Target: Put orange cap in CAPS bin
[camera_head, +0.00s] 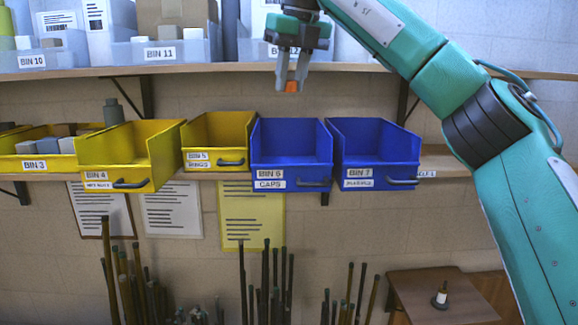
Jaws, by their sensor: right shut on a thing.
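The orange cap (292,87) is between the fingertips of my right gripper (291,85), which is shut on it. My right arm comes in from the right and the gripper points down. In the picture, the gripper and cap are above the blue bin labelled BIN 6 CAPS (291,176); the gap between them is clear. The bin stands on the lower shelf with its open top facing up, and no contents show in it. My left gripper is not in view.
Blue BIN 7 (374,175) stands right of the CAPS bin, yellow BIN 5 (217,158) and BIN 4 (117,179) left of it. The upper shelf (215,68) with grey bins is close behind the gripper. A small wooden table (440,300) stands at the lower right.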

